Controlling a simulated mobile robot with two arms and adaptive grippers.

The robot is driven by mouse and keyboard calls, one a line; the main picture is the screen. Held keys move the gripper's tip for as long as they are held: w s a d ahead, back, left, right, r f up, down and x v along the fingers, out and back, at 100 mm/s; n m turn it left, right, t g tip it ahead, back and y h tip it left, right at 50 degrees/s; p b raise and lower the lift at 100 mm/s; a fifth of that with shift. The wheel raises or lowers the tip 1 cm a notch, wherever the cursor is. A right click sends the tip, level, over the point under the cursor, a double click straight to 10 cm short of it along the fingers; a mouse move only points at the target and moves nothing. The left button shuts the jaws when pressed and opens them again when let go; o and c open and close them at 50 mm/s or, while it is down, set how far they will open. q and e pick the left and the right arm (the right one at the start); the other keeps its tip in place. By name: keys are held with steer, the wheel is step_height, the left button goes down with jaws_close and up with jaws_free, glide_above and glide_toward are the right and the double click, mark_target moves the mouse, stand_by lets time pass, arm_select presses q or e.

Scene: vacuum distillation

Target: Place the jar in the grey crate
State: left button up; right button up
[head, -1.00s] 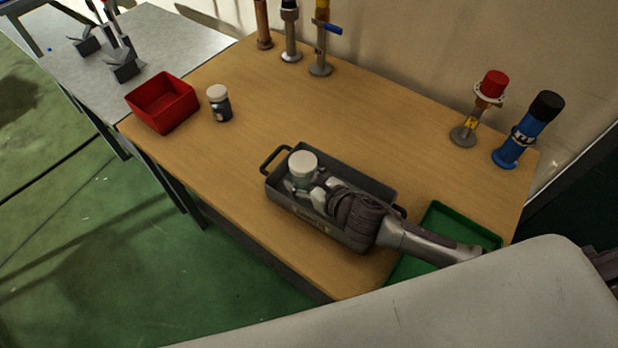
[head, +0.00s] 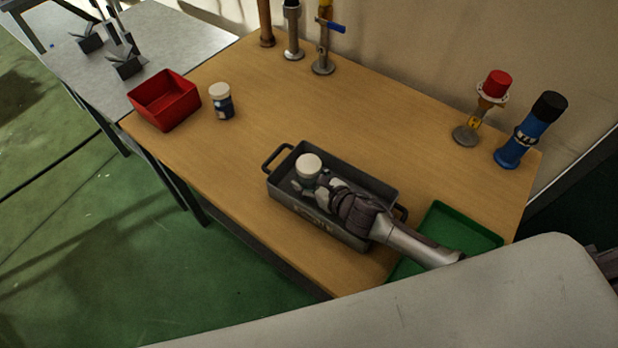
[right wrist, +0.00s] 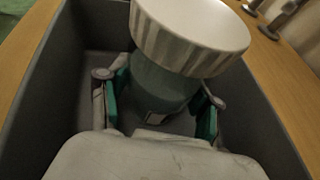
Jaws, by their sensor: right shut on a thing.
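The jar (head: 308,168), with a white lid, is inside the left part of the grey crate (head: 371,242), between its walls. In the right wrist view the jar (right wrist: 158,88) is upright or nearly so, with a ribbed white lid and a grey-green body. My right gripper (head: 309,187) reaches down into the crate from the right; its green-padded fingers (right wrist: 160,105) are shut around the jar's body. The jar's base is hidden, so I cannot tell whether it touches the crate floor. My left gripper is not in view.
A second white-lidded jar (head: 221,101) stands beside a red bin (head: 166,101) at the table's left. A green tray (head: 462,226) lies right of the crate. Metal fittings (head: 323,45) and a blue fitting (head: 530,130) stand at the back. The middle of the tabletop (head: 350,110) is clear.

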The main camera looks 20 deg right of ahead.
steer(key=o, duration=1.1)
steer(key=shift+r, duration=0.1)
steer(key=shift+s+d, duration=0.15)
steer(key=shift+s, duration=0.15)
steer(key=b+v, duration=0.1)
steer(key=v, duration=0.9)
steer(key=shift+s+d+r, duration=0.1)
steer(key=shift+s, duration=0.15)
steer(key=shift+s+d+r, duration=0.15)
steer(key=shift+s+r, duration=0.15)
steer(key=shift+s, duration=0.05)
